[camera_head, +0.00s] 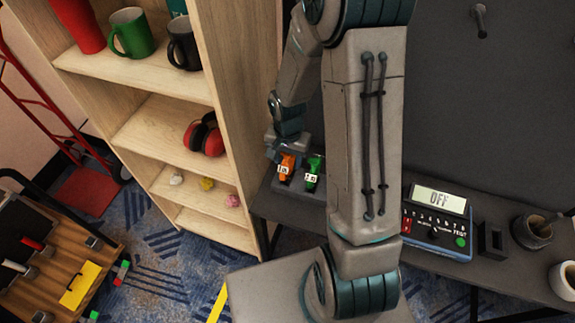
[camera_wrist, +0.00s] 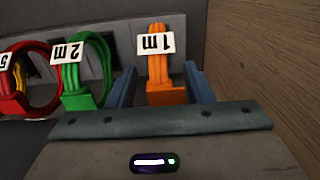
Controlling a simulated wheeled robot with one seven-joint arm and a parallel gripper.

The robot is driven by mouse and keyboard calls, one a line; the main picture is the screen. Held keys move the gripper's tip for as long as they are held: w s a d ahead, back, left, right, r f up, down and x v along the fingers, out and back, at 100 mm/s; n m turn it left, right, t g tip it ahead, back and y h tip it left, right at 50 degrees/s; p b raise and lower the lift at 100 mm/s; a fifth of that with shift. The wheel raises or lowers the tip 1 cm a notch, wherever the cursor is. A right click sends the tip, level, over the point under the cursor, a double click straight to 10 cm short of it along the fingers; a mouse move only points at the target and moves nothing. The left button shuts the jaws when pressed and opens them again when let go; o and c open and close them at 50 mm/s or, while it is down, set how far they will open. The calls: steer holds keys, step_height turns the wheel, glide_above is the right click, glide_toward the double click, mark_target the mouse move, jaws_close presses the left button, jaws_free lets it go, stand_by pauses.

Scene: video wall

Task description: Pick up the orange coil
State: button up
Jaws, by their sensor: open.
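The orange coil (camera_wrist: 158,74) has a white tag reading "1 m" and hangs in a grey holder. In the wrist view it lies between the two blue fingers of my gripper (camera_wrist: 161,88), with a finger on each side. The gripper is open, and I cannot tell whether either finger touches the coil. In the head view the orange coil (camera_head: 285,168) is at the left end of the dark table, just below my gripper (camera_head: 274,152). A green coil (camera_wrist: 80,78) tagged "2 m" hangs to its left in the wrist view.
A red coil (camera_wrist: 18,85) hangs beyond the green one. A wooden shelf (camera_head: 232,120) stands close left of the table. A device reading "OFF" (camera_head: 437,222), a dark pot (camera_head: 532,232) and a cup (camera_head: 564,280) are on the table's right.

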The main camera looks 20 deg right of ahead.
steer(key=c, duration=1)
